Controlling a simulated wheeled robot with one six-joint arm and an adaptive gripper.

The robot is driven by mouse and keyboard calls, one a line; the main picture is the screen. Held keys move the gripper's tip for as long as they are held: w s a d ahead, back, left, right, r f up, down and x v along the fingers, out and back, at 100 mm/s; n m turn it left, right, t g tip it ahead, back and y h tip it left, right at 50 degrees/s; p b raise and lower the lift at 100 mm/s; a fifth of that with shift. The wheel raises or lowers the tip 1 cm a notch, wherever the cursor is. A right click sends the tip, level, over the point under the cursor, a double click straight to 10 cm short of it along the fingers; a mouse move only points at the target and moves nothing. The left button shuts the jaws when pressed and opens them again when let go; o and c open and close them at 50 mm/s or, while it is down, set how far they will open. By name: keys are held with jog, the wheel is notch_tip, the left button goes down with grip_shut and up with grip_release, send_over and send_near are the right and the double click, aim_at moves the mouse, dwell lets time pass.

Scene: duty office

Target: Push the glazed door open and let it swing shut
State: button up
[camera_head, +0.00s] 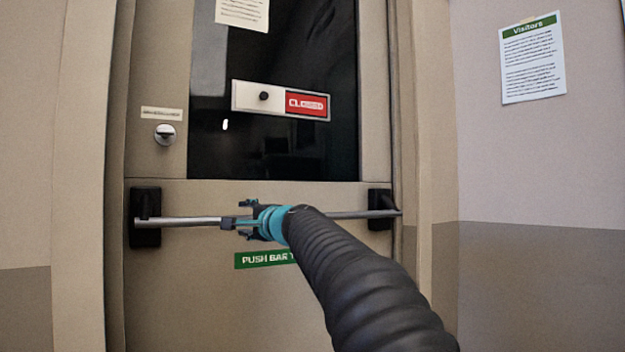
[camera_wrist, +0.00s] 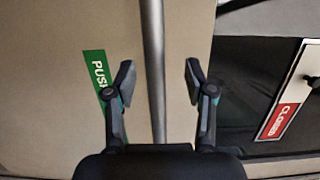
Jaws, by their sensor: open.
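The glazed door (camera_head: 160,270) is beige with a dark glass pane (camera_head: 330,60) in its upper part, and it looks shut in its frame. A metal push bar (camera_head: 185,221) runs across it between two black end brackets. My gripper (camera_head: 230,223) is at the bar, left of its middle. In the wrist view the open fingers (camera_wrist: 158,85) lie on either side of the bar (camera_wrist: 153,60), with nothing clamped between them. I cannot tell whether my gripper touches the bar.
A slider sign (camera_head: 280,100) on the glass shows red "CLOSED". A round lock (camera_head: 165,134) sits at the door's left. A green push-bar label (camera_head: 262,259) is below the bar, partly hidden by my arm. A Visitors notice (camera_head: 532,60) hangs on the right wall.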

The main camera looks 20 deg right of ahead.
jog(key=a+r+v, duration=0.1)
jog(key=r+v, duration=0.1)
jog(key=v, duration=2.4)
jog(key=shift+s+r, duration=0.2)
jog(key=shift+s, duration=0.25)
jog(key=shift+d, duration=0.15)
jog(key=s+f+n+g+h+p, duration=0.1)
jog(key=s+f+n+g+h, duration=0.15)
jog(key=f, duration=0.75)
jog(key=s+f+n+g+h+p, duration=0.1)
jog(key=f+n+g, duration=0.25)
jog(key=f, duration=0.75)
jog(key=s+a+f+n+g+h+p, duration=0.1)
jog(key=s+a+f+n+g+p, duration=0.1)
jog(key=s+f+n+p, duration=0.2)
jog(key=s+a+f+n+g+p, duration=0.3)
jog(key=s+f, duration=0.3)
jog(key=s, duration=0.5)
jog(key=shift+a+n+g+h+p, duration=0.25)
jog(key=shift+n+g+h+p, duration=0.1)
jog(key=shift+n+p, duration=0.5)
